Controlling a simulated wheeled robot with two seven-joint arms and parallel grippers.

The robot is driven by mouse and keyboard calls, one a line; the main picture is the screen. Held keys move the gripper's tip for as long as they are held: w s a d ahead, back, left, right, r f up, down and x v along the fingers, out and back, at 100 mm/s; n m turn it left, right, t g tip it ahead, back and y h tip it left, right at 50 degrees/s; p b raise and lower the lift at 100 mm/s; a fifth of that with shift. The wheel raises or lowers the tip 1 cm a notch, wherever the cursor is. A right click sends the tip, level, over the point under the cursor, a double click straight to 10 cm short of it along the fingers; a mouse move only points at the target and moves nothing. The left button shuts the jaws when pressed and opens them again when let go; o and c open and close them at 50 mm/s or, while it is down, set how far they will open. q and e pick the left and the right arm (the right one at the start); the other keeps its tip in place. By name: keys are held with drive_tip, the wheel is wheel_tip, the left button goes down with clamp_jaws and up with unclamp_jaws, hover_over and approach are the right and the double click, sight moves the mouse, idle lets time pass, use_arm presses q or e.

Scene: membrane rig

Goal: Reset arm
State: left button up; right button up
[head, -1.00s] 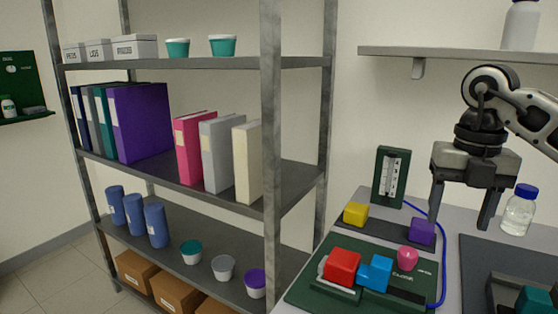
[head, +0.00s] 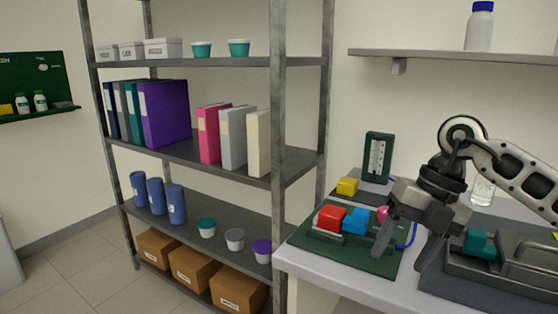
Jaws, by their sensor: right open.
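My right gripper (head: 402,254) is open, fingers pointing down, over the right edge of the green rig board (head: 345,252) on the table. Nothing shows between its fingers. The board bears a red block (head: 331,218) and a blue block (head: 356,221) side by side. A pink knob (head: 383,212) is partly hidden behind the gripper. The purple block is not visible now. My left gripper is not in view.
A dark tray (head: 510,277) with a teal block (head: 479,242) lies to the right. A green gauge panel (head: 378,157) and a clear bottle (head: 482,191) stand behind. A metal shelf rack (head: 278,130) stands left of the table (head: 318,272). A wall shelf (head: 455,54) is above.

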drive_tip(key=s+a+f+m+t+y, duration=0.1)
drive_tip(key=s+a+m+t+y, duration=0.15)
drive_tip(key=a+y, duration=0.7)
drive_tip(key=s+a+f+m+t+y, duration=0.15)
drive_tip(key=s+a+m+y, duration=0.25)
drive_tip(key=a+y, duration=0.55)
drive_tip(key=d+f+m+t+h, duration=0.4)
drive_tip(key=f+m+t+h, duration=0.35)
drive_tip(key=m, duration=0.25)
drive_tip(key=d+f+m+t+h, duration=0.55)
drive_tip(key=f+m+h, duration=0.25)
drive_tip(key=m, duration=0.3)
drive_tip(key=s+d+f+m+g+h, duration=0.4)
drive_tip(key=s+f+g, duration=0.2)
drive_tip(key=s+f, duration=0.5)
wheel_tip(320, 180, down, 3)
drive_tip(key=shift+s+r+m, duration=0.2)
drive_tip(key=shift+s+m, duration=0.15)
drive_tip(key=shift+s, duration=0.05)
